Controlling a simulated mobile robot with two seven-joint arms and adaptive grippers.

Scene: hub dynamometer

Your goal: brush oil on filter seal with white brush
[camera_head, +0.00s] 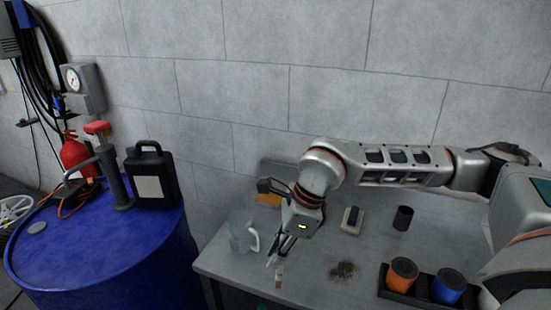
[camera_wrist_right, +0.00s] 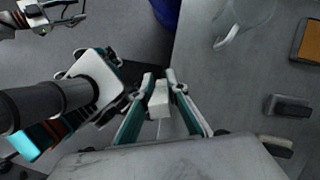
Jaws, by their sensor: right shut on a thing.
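My right gripper (camera_head: 276,258) is shut on the white brush (camera_head: 279,277), which points down over the front left of the grey workbench. In the right wrist view the brush's pale block (camera_wrist_right: 158,100) sits between the two fingers. An orange filter (camera_head: 403,275) and a blue filter (camera_head: 448,286) stand upright in a black tray (camera_head: 384,290) at the right, apart from the brush. Their seals cannot be made out. A clear jug (camera_head: 243,232) stands left of the gripper. What looks like my left gripper (camera_wrist_right: 45,15) is small at the wrist view's top left; its jaws are unclear.
A black cup (camera_head: 402,218) and a small pale box with a dark top (camera_head: 352,219) stand at the back. A dark brown pile (camera_head: 343,271) lies between brush and tray. A blue drum (camera_head: 100,250) holding a black can (camera_head: 151,175) stands left of the bench.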

